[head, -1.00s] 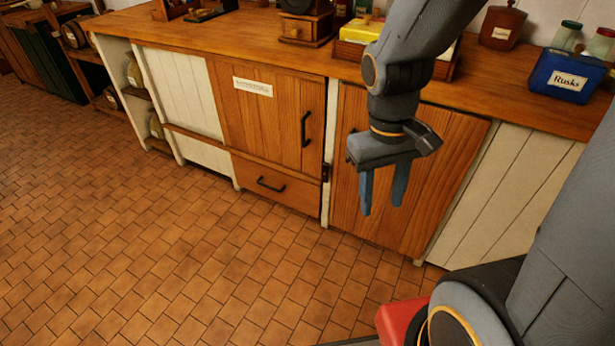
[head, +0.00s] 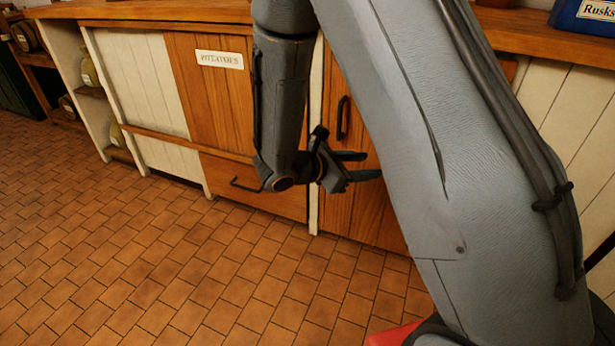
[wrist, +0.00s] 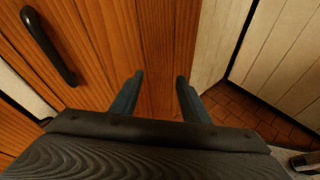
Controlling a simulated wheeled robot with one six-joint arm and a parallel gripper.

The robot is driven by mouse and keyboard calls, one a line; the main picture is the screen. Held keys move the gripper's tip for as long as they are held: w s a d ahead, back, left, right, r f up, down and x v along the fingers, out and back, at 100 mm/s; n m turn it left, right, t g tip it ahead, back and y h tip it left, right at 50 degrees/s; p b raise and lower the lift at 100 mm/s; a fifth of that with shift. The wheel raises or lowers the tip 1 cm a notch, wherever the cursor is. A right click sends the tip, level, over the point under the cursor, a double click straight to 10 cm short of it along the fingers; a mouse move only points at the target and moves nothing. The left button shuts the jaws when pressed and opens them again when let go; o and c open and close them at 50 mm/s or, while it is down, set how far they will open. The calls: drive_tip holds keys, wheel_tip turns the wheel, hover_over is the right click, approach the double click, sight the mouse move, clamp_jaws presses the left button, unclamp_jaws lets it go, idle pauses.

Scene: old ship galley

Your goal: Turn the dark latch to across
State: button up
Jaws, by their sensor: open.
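I cannot make out the dark latch in either current view; my arm and gripper cover part of the cupboard front and the post between the doors. My gripper (head: 370,165) is open and empty, in front of the right-hand wooden door (head: 335,195), with its fingers pointing right in the head view. In the wrist view the two fingers (wrist: 160,78) stand apart in front of the wooden boards, with nothing between them. I cannot tell whether they touch the door. A dark bar handle (head: 343,118) on this door also shows in the wrist view (wrist: 48,45), left of the fingers.
The left wooden door (head: 205,100) bears a "POTATOES" label (head: 219,60). A drawer (head: 225,172) is below it. The wooden counter (head: 150,11) runs above, with a blue Rusks box (head: 590,18) at right. The tiled floor (head: 150,260) in front is clear.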

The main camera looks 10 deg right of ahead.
drive_tip(key=w+a+f+n+t+y+b, duration=0.3)
drive_tip(key=w+a+f+n+t+b, duration=0.65)
drive_tip(key=w+a+f, duration=0.55)
drive_tip(key=r+b+x, duration=0.2)
drive_tip(key=b+x, duration=0.1)
drive_tip(key=x, duration=0.6)
drive_tip(key=shift+d+t, duration=0.25)
drive_tip(key=shift+t, duration=0.1)
drive_tip(key=shift+c, duration=0.2)
drive_tip(key=c, duration=1)
